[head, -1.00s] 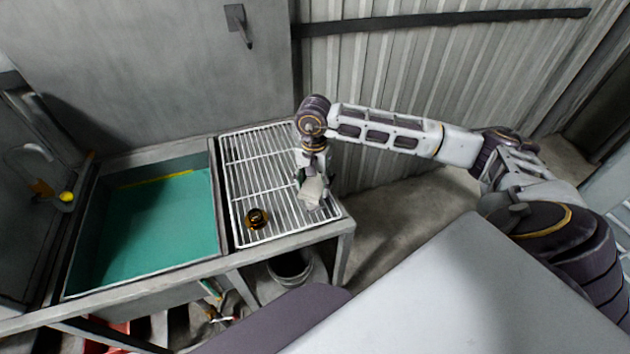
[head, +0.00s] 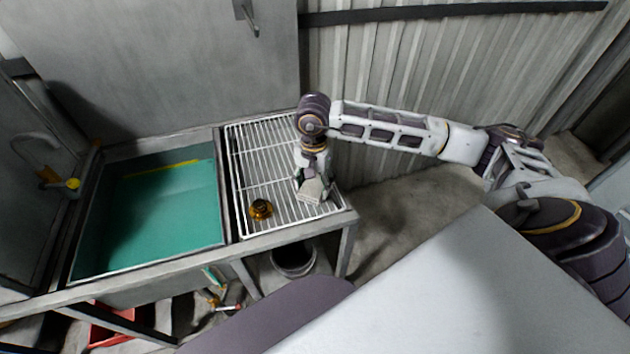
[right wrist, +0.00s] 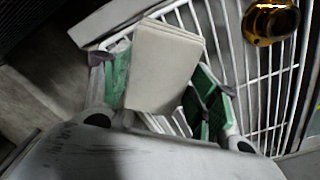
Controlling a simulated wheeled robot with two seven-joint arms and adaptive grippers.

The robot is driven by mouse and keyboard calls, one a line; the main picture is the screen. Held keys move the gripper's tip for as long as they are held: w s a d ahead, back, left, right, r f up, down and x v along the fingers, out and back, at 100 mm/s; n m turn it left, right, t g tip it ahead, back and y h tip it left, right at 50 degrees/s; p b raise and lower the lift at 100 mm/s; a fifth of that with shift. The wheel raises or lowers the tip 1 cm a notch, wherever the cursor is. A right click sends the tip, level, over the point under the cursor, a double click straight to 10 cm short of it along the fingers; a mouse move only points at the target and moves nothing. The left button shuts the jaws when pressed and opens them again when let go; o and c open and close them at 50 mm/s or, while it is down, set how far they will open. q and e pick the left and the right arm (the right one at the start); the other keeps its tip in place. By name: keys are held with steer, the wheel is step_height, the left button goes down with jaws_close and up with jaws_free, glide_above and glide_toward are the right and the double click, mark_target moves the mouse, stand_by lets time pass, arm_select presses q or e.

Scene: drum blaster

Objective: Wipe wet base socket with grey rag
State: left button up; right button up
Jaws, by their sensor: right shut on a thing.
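The grey rag (right wrist: 165,65) is a folded, pale grey pad between the green-padded fingers of my right gripper (right wrist: 160,95) in the right wrist view. In the head view my right gripper (head: 314,188) is over the right part of the white wire rack, shut on the rag (head: 311,190). The base socket (head: 260,209), a small amber and dark round piece, sits on the rack to the left of the gripper, apart from the rag. It also shows at the top right of the right wrist view (right wrist: 270,20). My left gripper is out of view.
The wire rack (head: 262,165) lies beside a sink (head: 160,215) with a teal inside. A faucet (head: 60,182) stands at the left. A bucket (head: 293,260) stands under the counter. A corrugated wall (head: 420,70) rises behind my arm.

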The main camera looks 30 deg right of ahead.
mark_target(318, 176)
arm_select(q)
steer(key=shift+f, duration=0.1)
arm_select(e)
steer(key=shift+w+d, duration=0.1)
steer(key=shift+d, duration=0.05)
steer(key=shift+w+d+b, duration=0.45)
steer(key=shift+d+b, duration=0.05)
steer(key=shift+d, duration=0.2)
steer(key=shift+w+d, duration=0.35)
steer(key=shift+d, duration=0.1)
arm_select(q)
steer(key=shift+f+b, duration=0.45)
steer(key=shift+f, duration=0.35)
arm_select(e)
steer(key=shift+w+d, duration=0.35)
steer(key=shift+d, duration=0.15)
steer(key=shift+s+a, duration=0.55)
steer(key=shift+a, duration=0.2)
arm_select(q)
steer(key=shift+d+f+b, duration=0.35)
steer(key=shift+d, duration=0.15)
arm_select(e)
steer(key=shift+s+a, duration=0.7)
steer(key=shift+a, duration=0.35)
